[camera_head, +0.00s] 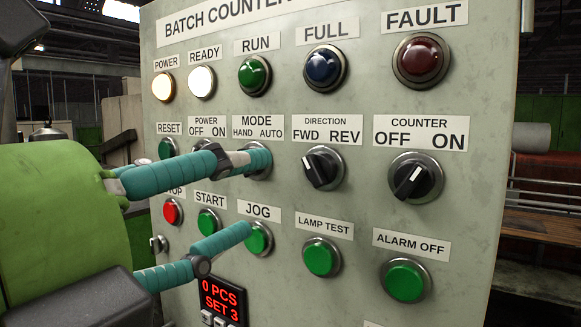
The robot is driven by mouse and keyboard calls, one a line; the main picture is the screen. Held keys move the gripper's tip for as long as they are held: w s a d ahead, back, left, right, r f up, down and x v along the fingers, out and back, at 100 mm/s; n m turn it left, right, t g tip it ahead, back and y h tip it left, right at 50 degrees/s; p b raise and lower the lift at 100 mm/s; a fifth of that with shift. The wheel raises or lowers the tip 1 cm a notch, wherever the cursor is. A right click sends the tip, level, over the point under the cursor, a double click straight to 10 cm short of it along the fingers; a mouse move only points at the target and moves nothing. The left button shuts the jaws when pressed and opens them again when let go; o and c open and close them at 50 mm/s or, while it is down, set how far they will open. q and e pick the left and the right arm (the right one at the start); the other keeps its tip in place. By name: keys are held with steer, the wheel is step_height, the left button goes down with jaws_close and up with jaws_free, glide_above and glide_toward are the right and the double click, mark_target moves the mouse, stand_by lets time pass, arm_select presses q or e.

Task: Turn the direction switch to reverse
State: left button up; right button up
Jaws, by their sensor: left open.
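The direction switch (322,168) is a black rotary knob under the label "DIRECTION FWD REV" on the grey control panel (365,215). Its white mark leans up to the left, towards FWD. My left gripper (254,196) comes in from the left, with its two teal fingers spread apart and nothing between them. The upper fingertip overlaps the mode switch position and the lower one overlaps the JOG button's left edge. Both tips are left of the direction switch; I cannot tell whether they touch the panel. My right gripper is not in view.
The counter switch (415,177) is right of the direction switch. Below are the green lamp test (321,257), alarm off (405,281) and JOG (260,239) buttons. Indicator lamps line the top. My upper finger hides the mode switch and most of the power switch.

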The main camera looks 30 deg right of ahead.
mark_target(308, 165)
arm_select(q)
steer(key=d+m+p, duration=0.1)
steer(key=d, duration=0.1)
steer(key=d+p, duration=0.1)
steer(key=d, duration=0.2)
steer(key=d+r+m+p, duration=0.1)
steer(key=d, duration=0.1)
steer(key=shift+s+d+m+g, duration=0.15)
steer(key=shift+s+m+g, duration=0.15)
jaws_close()
